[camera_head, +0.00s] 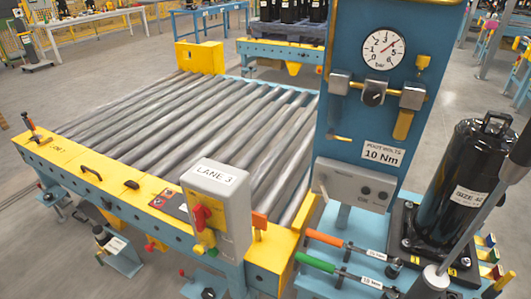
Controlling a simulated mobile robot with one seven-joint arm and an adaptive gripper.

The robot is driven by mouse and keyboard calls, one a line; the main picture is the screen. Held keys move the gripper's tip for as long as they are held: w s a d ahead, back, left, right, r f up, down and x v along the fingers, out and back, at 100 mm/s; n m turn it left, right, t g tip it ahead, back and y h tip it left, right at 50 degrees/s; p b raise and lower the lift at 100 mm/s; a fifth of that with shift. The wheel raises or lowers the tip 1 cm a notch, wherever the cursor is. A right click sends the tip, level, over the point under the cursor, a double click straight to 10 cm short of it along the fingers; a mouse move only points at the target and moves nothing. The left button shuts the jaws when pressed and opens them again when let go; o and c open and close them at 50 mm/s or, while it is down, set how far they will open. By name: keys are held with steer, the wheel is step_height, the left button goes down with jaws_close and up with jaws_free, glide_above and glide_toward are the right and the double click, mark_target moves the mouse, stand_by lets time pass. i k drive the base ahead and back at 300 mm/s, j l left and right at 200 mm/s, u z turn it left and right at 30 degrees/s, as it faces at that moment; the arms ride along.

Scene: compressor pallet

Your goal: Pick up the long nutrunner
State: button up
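Two slim hand tools lie side by side on the blue bench at the lower right, one with an orange handle (325,238) and one with a green handle (315,262). Each has a metal shaft running right and a small white label; the green one's label seems to read 10 Nm. I cannot tell which of these is the long nutrunner. My gripper is not in view.
A black compressor (458,185) stands on a dark plate at the right. A blue panel (345,110) with a pressure gauge (383,49) rises behind the bench. A grey LANE 3 box (220,200) stands left of the tools, before an empty roller conveyor (190,115).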

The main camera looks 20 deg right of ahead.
mark_target(517, 164)
steer(key=z, duration=1.85)
steer(key=k+l+u, duration=0.1)
steer(key=l+u, duration=0.15)
steer(key=u, duration=0.15)
steer(key=k+l+u, duration=0.2)
steer(key=u, duration=0.25)
